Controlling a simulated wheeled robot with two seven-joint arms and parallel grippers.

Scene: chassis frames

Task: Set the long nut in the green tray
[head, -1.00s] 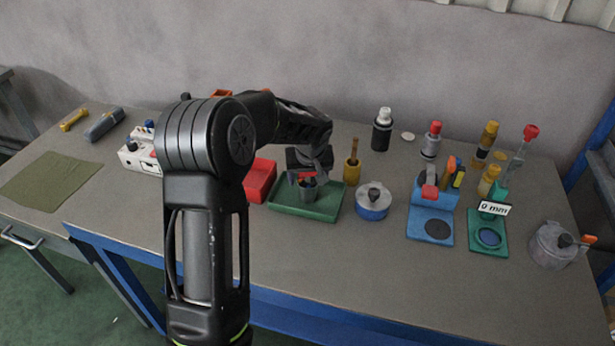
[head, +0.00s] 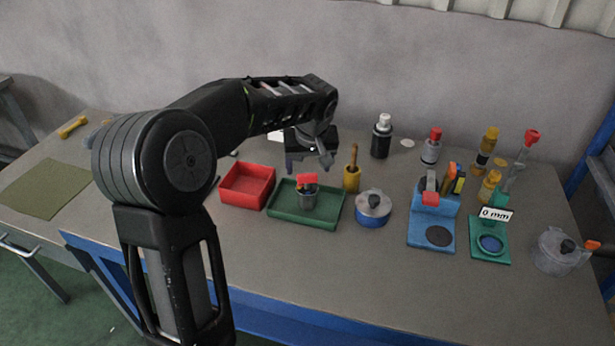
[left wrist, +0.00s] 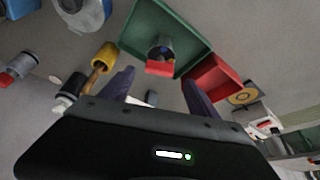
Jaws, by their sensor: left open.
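The green tray (head: 331,213) lies on the bench near the middle, and also shows at the top of the left wrist view (left wrist: 194,35). A grey upright cylindrical piece with a red part on top (head: 308,199), apparently the long nut, stands inside the tray. It also shows in the left wrist view (left wrist: 161,50); its exact shape is hard to tell. My left gripper (head: 309,166) is open and empty, above and behind the tray, apart from the piece. Its two fingers are spread in the left wrist view (left wrist: 158,88). My right gripper is out of view.
A red bin (head: 247,203) stands just left of the tray. A yellow holder with a wooden handle (head: 351,176) and a blue-based round tin (head: 373,216) stand at its right. Blue and teal stands and several bottles are farther right. The front of the bench is clear.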

